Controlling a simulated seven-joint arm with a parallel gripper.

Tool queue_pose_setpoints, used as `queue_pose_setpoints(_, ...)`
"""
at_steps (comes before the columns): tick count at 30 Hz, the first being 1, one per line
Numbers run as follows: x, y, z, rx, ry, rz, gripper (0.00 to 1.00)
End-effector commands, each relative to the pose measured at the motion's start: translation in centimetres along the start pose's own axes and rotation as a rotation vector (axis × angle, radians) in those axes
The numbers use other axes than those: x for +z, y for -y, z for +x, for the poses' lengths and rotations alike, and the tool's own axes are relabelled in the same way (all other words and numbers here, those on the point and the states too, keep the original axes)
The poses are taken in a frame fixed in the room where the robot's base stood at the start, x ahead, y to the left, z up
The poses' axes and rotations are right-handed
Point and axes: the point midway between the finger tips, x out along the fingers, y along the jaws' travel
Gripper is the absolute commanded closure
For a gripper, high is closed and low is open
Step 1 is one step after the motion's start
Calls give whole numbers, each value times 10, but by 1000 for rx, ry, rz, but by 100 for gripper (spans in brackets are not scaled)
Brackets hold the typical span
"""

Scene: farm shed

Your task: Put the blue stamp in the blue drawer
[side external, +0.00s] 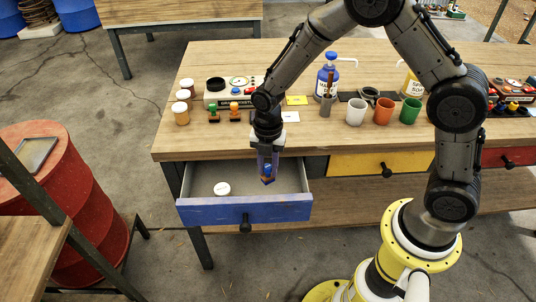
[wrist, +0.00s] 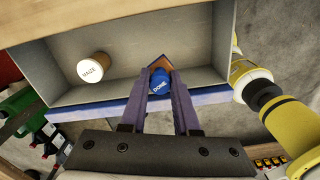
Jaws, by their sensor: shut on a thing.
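The blue stamp (wrist: 159,82) is held between the fingers of my gripper (wrist: 160,88), its round top marked "DONE" in the wrist view. In the side view my gripper (side external: 267,170) points down over the open blue drawer (side external: 246,210), with the blue stamp (side external: 267,170) between its fingertips. The stamp is inside the drawer's outline, towards its right side; whether it touches the drawer floor I cannot tell. The drawer is pulled out and its grey inside shows, also in the wrist view (wrist: 125,50).
A white-topped jar marked "MAIZE" (wrist: 94,67) is in the drawer's left part. On the bench stand green and orange stamps (side external: 214,114), jars (side external: 181,113), cups (side external: 383,110) and a blue bottle (side external: 327,80). A yellow drawer (side external: 360,163) is shut to the right. The drawer's middle is clear.

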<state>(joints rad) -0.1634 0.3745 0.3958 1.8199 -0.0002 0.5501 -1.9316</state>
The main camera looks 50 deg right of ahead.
Motion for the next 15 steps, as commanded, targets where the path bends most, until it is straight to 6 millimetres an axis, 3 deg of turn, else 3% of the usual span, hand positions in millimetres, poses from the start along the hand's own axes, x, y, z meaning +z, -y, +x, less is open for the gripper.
queue_pose_setpoints(15, 0, 0, 38, -2, -1, 0, 100)
